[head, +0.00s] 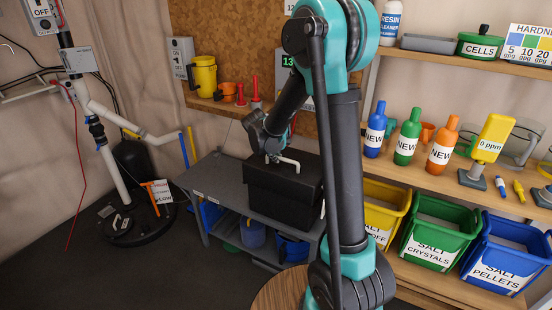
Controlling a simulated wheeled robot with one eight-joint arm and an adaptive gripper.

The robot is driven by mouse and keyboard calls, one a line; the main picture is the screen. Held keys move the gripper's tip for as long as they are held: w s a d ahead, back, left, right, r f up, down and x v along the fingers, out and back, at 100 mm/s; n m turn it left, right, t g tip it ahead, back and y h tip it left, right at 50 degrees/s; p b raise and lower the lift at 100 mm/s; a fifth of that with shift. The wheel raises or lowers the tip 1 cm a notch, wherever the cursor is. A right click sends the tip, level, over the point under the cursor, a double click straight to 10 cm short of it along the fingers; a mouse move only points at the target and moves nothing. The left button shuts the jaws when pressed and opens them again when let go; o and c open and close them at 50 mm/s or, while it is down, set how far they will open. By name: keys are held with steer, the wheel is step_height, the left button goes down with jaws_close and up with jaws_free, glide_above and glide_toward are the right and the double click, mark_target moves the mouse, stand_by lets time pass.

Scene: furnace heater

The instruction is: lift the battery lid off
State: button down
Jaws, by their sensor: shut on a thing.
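A large black box (284,208) stands on the grey bench at the middle of the head view. Its black lid (305,176) is on top, and I see no clear gap between lid and box. A pale handle (290,161) rises from the lid. My gripper (272,157) is at the left end of this handle, shut on it. The fingertips are small and dark, so the exact grip is hard to make out. My arm hides the right side of the box and lid.
The grey bench (222,172) has free room left of the box. Blue containers (252,235) sit on its lower shelf. A wooden shelf unit on the right holds bottles labelled NEW (408,137) and, lower down, yellow, green (441,233) and blue bins. White pipes stand at the left.

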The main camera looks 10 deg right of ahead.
steer(key=shift+r, duration=1.35)
steer(key=shift+r, duration=1.95)
steer(key=shift+f, duration=0.15)
